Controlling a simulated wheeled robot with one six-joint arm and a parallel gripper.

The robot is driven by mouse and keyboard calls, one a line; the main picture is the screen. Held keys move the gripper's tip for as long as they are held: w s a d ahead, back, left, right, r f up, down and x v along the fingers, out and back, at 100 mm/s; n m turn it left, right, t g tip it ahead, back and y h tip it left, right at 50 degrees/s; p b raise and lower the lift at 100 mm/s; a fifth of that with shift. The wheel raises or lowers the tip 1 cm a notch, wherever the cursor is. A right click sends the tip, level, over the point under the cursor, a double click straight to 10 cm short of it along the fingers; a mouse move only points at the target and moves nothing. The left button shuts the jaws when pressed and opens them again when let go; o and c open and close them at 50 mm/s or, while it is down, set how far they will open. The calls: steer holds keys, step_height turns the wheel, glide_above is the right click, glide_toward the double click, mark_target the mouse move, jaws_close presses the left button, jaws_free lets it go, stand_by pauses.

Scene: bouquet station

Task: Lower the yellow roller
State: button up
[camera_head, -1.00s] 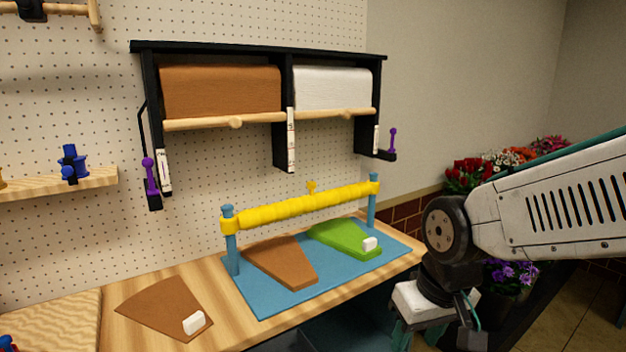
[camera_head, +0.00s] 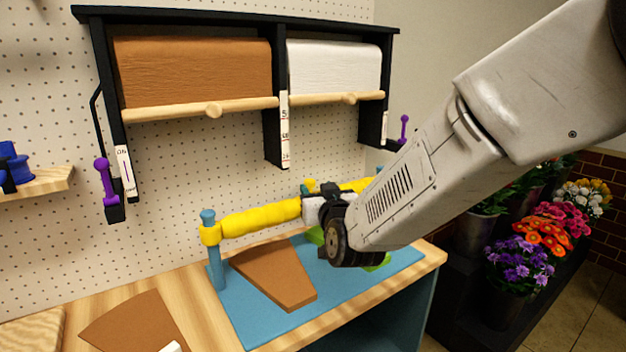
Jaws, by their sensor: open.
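The yellow roller (camera_head: 262,217) spans between two blue posts above the blue mat, raised clear of it. Its left end sits on the left blue post (camera_head: 215,262); my arm hides its middle and most of its right part. My gripper (camera_head: 318,205) is at the middle of the roller, close to the small yellow knob (camera_head: 310,185) on top. Its fingers are mostly hidden behind the wrist, and I cannot tell whether they touch the roller. On the blue mat (camera_head: 252,325) lie a brown wedge (camera_head: 275,275) and a green wedge (camera_head: 378,262), the green one mostly covered by my arm.
Above hangs a black rack with a brown paper roll (camera_head: 190,70) and a white paper roll (camera_head: 333,66). Purple levers (camera_head: 105,182) are on its sides. A brown sheet (camera_head: 130,322) lies at the front left. Flower buckets (camera_head: 520,265) stand at right.

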mark_target(311, 183)
steer(key=x, duration=0.7)
steer(key=shift+a+f, duration=0.1)
steer(key=shift+a, duration=0.1)
